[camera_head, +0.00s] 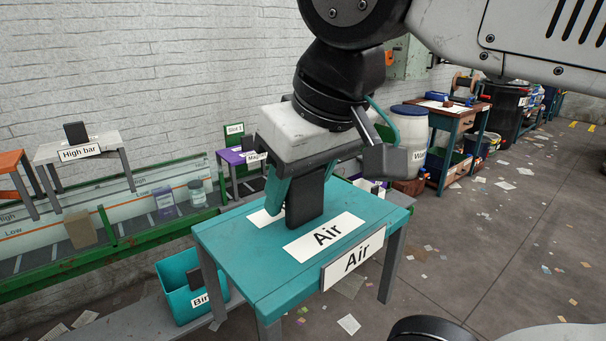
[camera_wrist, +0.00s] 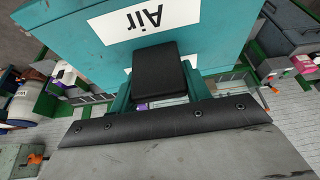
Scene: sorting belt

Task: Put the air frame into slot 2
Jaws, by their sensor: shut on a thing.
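The air frame (camera_head: 236,240) is a teal table-like stand with grey legs, "Air" labels on its top and side, and a black upright handle block (camera_head: 308,197) on top. My gripper (camera_head: 297,198) comes down from above and is shut on this handle block. In the wrist view the handle block (camera_wrist: 158,78) lies between the teal fingers, in front of the teal top (camera_wrist: 222,60). I cannot tell whether the frame's feet touch the floor. A green sign (camera_head: 234,129) reading "Slot 1" stands behind at the wall; I see no slot 2 sign.
A green-framed belt (camera_head: 150,238) with several objects runs along the wall at left. A "High bar" stand (camera_head: 108,142) stands over it. A teal bin (camera_head: 180,292) sits beside the air frame's left legs. A barrel (camera_head: 410,150) and workbench (camera_head: 455,112) stand behind. Floor at right is open, with scattered paper.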

